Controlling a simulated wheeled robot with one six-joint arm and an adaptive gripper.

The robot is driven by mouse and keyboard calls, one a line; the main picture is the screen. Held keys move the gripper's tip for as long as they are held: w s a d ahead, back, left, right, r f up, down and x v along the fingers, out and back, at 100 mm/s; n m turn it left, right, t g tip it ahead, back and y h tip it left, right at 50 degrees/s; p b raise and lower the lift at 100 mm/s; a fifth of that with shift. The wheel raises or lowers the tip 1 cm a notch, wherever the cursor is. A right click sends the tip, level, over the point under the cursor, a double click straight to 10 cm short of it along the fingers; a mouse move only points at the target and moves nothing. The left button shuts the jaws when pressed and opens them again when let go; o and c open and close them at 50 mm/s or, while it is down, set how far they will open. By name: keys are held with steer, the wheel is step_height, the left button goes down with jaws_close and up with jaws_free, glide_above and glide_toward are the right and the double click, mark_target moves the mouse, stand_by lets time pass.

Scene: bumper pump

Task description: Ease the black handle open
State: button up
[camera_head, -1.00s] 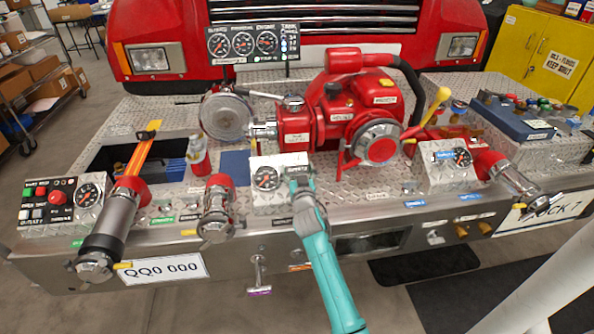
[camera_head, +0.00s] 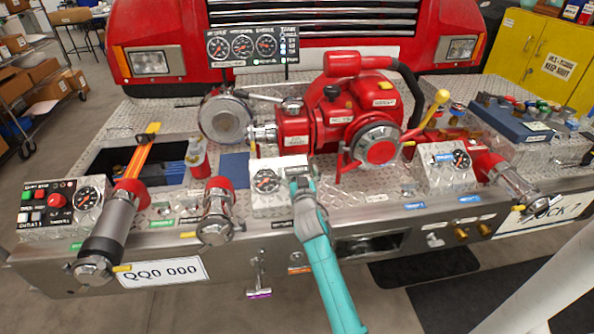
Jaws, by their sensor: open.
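My gripper (camera_head: 301,184) is at the right part of the small central gauge box (camera_head: 265,203) on the bumper deck. It is open. The teal arm behind it covers part of the box and the bumper front below. I cannot make out a black handle clearly at the gripper; anything there is hidden by the gripper or too small. A small black knob (camera_head: 331,92) shows on top of the red pump (camera_head: 345,115), apart from the gripper. I cannot tell whether the gripper touches the box.
A chrome outlet with a red collar (camera_head: 217,212) stands left of the gauge box. The pump's red-centred round cap (camera_head: 381,151) and a yellow-tipped lever (camera_head: 436,104) are to the right. A second gauge box (camera_head: 440,177) is farther right.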

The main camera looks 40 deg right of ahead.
steer(key=v, duration=1.1)
steer(key=shift+s+a, duration=0.15)
steer(key=shift+s, duration=0.1)
stand_by(2.8)
